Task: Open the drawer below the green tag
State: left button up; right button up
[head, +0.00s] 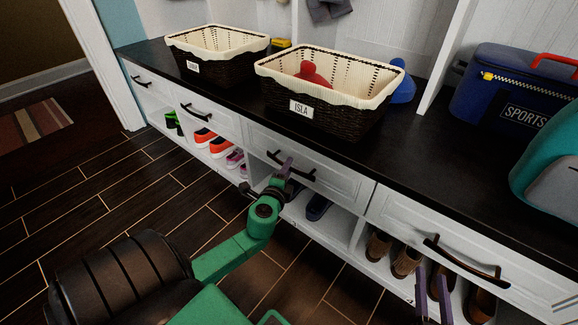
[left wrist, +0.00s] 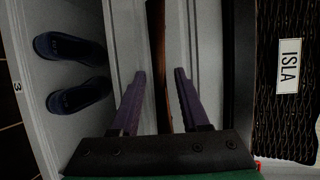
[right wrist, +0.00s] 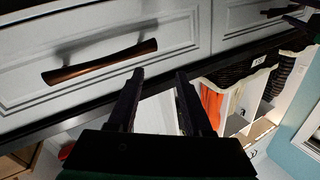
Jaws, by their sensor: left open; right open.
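A row of white drawers with dark handles runs under the black bench top. My left gripper (head: 286,167) is at the handle (head: 306,174) of the drawer below the ISLA basket. In the left wrist view its open fingers (left wrist: 157,92) stand on either side of that handle (left wrist: 157,50); contact cannot be told. My right gripper (head: 432,292) is open and empty in front of the rightmost drawer (head: 400,215) and its handle (head: 465,262). The right wrist view shows a drawer handle (right wrist: 100,62) beyond and left of its fingers (right wrist: 160,75). I see no green tag clearly. All drawers look shut.
Two lined dark baskets (head: 315,118) (head: 210,72) stand on the bench, with a blue SPORTS bag (head: 500,95) and a teal bag (head: 548,155) at right. Shoes (head: 204,137) fill open cubbies below the drawers.

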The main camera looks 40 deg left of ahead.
pick_arm(q)
jog(key=shift+x, duration=1)
pick_arm(e)
jog(key=shift+t, duration=0.7)
jog(key=r, duration=0.1)
jog(key=w+r, duration=0.1)
jog(key=r, duration=0.2)
jog(key=shift+w+d+r, duration=0.1)
jog(key=shift+w+d, duration=0.05)
jog(key=shift+w, duration=0.2)
pick_arm(q)
grip_shut()
